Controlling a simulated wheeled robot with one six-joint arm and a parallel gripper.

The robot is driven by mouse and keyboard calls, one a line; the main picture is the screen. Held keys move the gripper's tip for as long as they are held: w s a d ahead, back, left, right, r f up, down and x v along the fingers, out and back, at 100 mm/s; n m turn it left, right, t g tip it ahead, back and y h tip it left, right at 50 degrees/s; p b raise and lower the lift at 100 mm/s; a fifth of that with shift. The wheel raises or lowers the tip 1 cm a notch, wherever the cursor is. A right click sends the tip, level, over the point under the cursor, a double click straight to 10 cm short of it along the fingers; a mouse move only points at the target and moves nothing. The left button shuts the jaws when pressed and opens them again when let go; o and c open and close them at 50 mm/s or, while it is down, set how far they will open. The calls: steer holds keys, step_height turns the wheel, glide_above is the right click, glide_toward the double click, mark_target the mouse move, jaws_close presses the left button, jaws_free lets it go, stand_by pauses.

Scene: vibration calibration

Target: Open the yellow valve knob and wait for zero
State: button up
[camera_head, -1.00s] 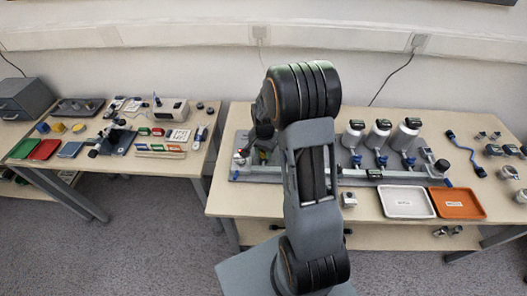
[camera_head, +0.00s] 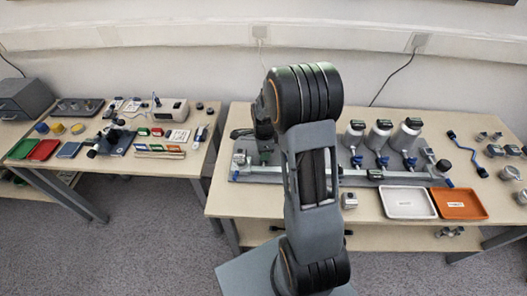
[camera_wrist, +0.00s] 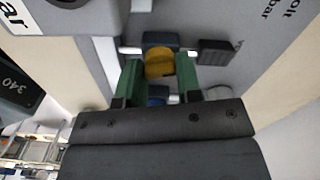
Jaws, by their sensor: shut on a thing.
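The yellow valve knob (camera_wrist: 159,62) shows in the wrist view between the two green fingers of my gripper (camera_wrist: 160,76). The fingers are shut on it, one on each side. The knob sits by a blue fitting (camera_wrist: 160,40) on the pipe assembly. In the head view my arm covers most of this place, and I cannot make out the knob there.
A white tray (camera_head: 407,215) and an orange tray (camera_head: 460,216) lie at the front edge. A second table (camera_head: 195,166) with tools stands at the left.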

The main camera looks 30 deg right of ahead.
steer(key=shift+w+m, duration=0.1)
steer(key=shift+m, duration=1.1)
steer(key=o, duration=0.9)
steer(key=shift+o, duration=0.2)
step_height(320, 180, up, 14)
steer(key=shift+p, duration=0.35)
steer(key=shift+f, duration=0.1)
